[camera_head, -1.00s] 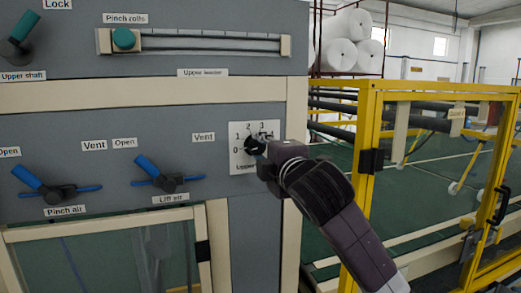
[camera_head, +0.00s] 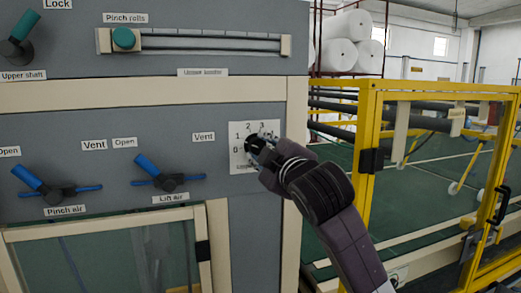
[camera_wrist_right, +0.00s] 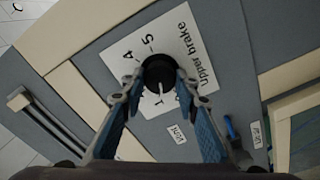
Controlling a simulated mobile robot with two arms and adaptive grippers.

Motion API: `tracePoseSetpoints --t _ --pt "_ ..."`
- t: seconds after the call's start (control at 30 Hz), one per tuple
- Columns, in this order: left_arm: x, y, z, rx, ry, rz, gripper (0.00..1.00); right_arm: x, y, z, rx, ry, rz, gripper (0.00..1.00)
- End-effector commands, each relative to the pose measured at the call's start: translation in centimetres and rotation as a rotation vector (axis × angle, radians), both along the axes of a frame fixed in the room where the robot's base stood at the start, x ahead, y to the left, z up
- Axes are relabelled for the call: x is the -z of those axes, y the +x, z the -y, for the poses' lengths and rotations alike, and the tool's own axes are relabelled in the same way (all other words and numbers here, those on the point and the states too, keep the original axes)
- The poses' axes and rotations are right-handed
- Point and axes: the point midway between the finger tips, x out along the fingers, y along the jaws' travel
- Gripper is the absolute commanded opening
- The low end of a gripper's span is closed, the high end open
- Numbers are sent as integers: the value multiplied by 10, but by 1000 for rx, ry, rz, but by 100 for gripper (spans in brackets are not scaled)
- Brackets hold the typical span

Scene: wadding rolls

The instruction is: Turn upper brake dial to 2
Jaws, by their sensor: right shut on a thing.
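The upper brake dial is a black round knob (camera_wrist_right: 158,70) on a white scale plate (camera_head: 240,133) marked with numbers. My right gripper (camera_wrist_right: 158,82) is shut on the knob, with one finger on each side; in the head view the gripper (camera_head: 260,148) covers most of the knob. In the right wrist view a white pointer line on the knob points down the picture, toward the plate's left side. The digits 4 and 5 show at the top there, and the label "Upper brake" at the right. The exact number at the pointer is hard to tell. My left gripper is not in view.
Blue lift air (camera_head: 153,172) and pinch air (camera_head: 38,185) levers sit left of the dial. A slider with a green knob (camera_head: 123,38) is above. A yellow guard frame (camera_head: 367,150) stands to the right, with white rolls (camera_head: 338,54) behind.

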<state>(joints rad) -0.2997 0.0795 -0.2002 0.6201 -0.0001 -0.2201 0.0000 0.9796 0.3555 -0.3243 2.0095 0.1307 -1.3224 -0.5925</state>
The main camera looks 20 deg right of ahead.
Motion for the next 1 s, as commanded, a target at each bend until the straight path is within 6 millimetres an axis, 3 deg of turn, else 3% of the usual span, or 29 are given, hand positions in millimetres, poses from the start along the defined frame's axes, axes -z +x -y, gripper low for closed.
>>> tracePoseSetpoints --t 0.6,1.0 --pt "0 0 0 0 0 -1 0 2 0 -1 -2 570 -26 5" --pt "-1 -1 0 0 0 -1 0 2 0 -1 0 799 -33 5"
